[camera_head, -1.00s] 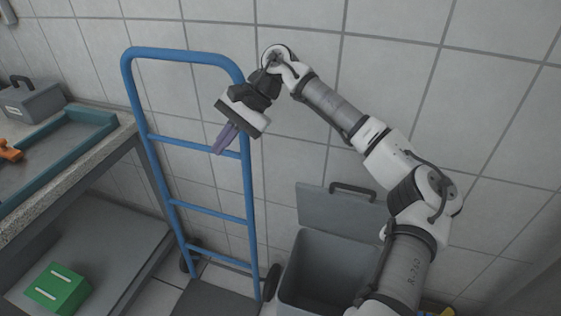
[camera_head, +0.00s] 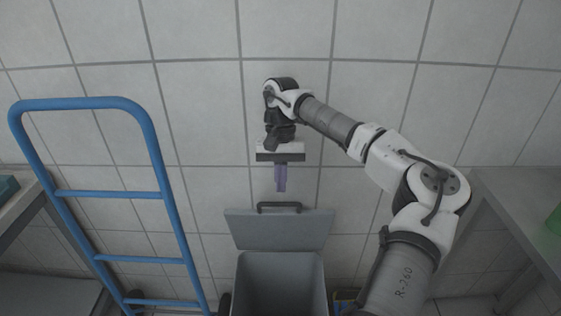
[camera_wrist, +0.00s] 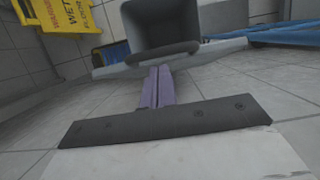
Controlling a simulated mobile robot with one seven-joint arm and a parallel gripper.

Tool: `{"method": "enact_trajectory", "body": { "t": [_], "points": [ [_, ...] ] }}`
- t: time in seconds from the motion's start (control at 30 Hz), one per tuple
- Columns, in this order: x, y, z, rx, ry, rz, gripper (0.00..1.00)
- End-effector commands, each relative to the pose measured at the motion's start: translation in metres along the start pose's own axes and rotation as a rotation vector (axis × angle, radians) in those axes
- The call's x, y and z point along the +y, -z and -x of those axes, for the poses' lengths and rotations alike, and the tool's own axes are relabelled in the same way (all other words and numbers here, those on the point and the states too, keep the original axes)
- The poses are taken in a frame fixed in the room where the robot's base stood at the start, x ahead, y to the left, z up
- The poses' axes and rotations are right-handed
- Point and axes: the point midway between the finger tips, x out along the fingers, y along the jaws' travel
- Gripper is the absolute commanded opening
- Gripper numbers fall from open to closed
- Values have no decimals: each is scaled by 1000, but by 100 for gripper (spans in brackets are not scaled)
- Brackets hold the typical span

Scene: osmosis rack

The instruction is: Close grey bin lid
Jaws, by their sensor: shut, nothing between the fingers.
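The grey bin (camera_head: 280,285) stands on the floor by the tiled wall. Its lid (camera_head: 280,230) is open, raised up at the back of the bin, with a dark handle (camera_head: 279,206) on its top edge. In the wrist view the fingers (camera_wrist: 156,72) reach toward the handle (camera_wrist: 163,52), with the open bin (camera_wrist: 160,20) beyond. Whether they touch the handle cannot be told there.
A blue hand truck (camera_head: 163,180) stands left of the bin; its blue frame shows at right in the wrist view (camera_wrist: 290,38). A yellow wet-floor sign (camera_wrist: 62,14) is near the bin. Tables stand at far left (camera_head: 20,205) and right (camera_head: 520,205). The wall is close behind.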

Motion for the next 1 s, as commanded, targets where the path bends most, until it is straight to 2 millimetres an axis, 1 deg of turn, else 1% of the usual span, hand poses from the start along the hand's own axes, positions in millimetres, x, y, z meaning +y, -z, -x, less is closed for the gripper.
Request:
{"method": "enact_trajectory", "body": {
  "t": [0.1, 0.2, 0.67, 0.87, 1.0],
  "points": [
    [0, -1, -11, -1, 1, 1, 0],
    [-1, 0, -16, -1, 1, 0, 0],
    [0, -1, -19, 8, 1, 0, 0],
    [0, -7, -26, 69, 0, 1, 0],
    [1, -15, -35, 154, -1, 1, 0]
  ]
}}
